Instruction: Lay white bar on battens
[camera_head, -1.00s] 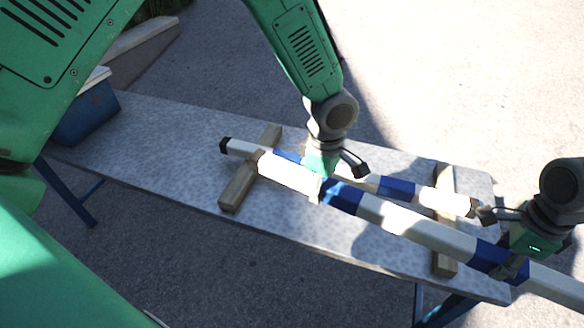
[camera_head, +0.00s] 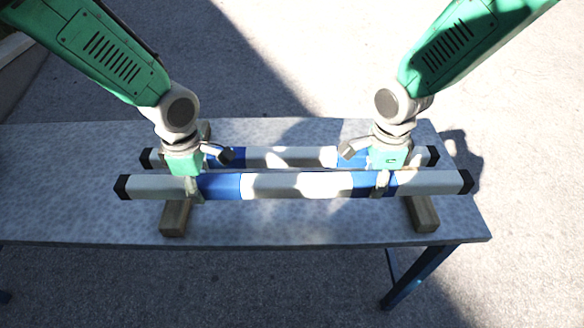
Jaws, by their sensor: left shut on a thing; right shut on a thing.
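A long white bar (camera_head: 300,185) with blue bands and black end caps lies level across the front in the head view, over the two wooden battens. The left batten (camera_head: 175,217) and the right batten (camera_head: 422,213) stick out in front below it. I cannot tell whether the bar touches them. My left gripper (camera_head: 193,187) is shut on the bar near its left blue band. My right gripper (camera_head: 381,184) is shut on it near its right blue band. A second white and blue bar (camera_head: 290,156) lies behind, parallel, partly hidden by my grippers.
The grey speckled table (camera_head: 300,222) carries everything. Its front edge runs below the battens and its right corner is near the right batten. The table's left part is clear. A blue table leg (camera_head: 420,275) stands at the front right.

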